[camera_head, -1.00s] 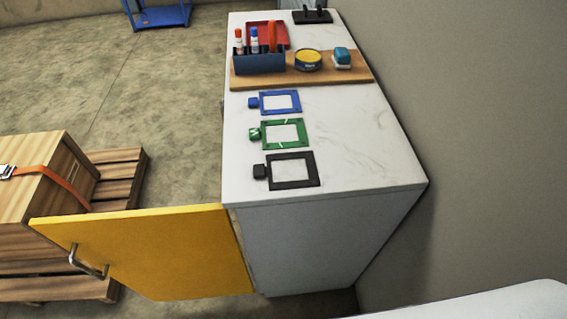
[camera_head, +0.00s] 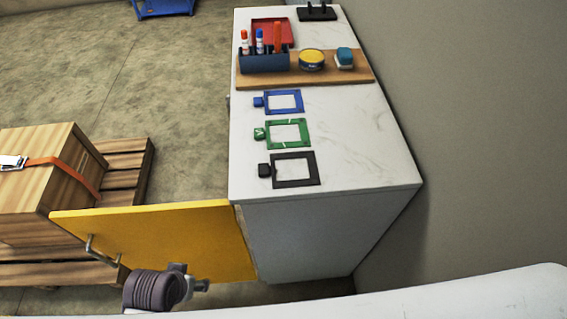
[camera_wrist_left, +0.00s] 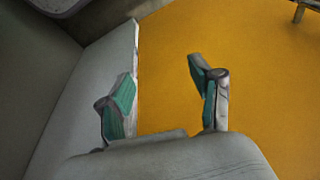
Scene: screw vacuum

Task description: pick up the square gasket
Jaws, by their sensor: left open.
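Three square frame-shaped gaskets with small block tabs on their left sides lie in a column on the white cabinet top in the head view. They are a blue gasket (camera_head: 284,91), a green gasket (camera_head: 305,133) and a black gasket (camera_head: 295,183) nearest the front edge. My left gripper (camera_wrist_left: 160,92) is open and empty in the left wrist view, with teal pads on its fingers. It faces the yellow door and the cabinet side, apart from the gaskets. Part of my left arm (camera_head: 155,290) shows at the bottom of the head view. My right gripper is not in view.
The yellow cabinet door (camera_head: 160,235) stands open to the left of the white cabinet (camera_head: 350,160). A wooden board (camera_head: 300,77) with a marker holder, a tin and an eraser lies behind the gaskets. A wooden crate (camera_head: 40,180) on a pallet stands left.

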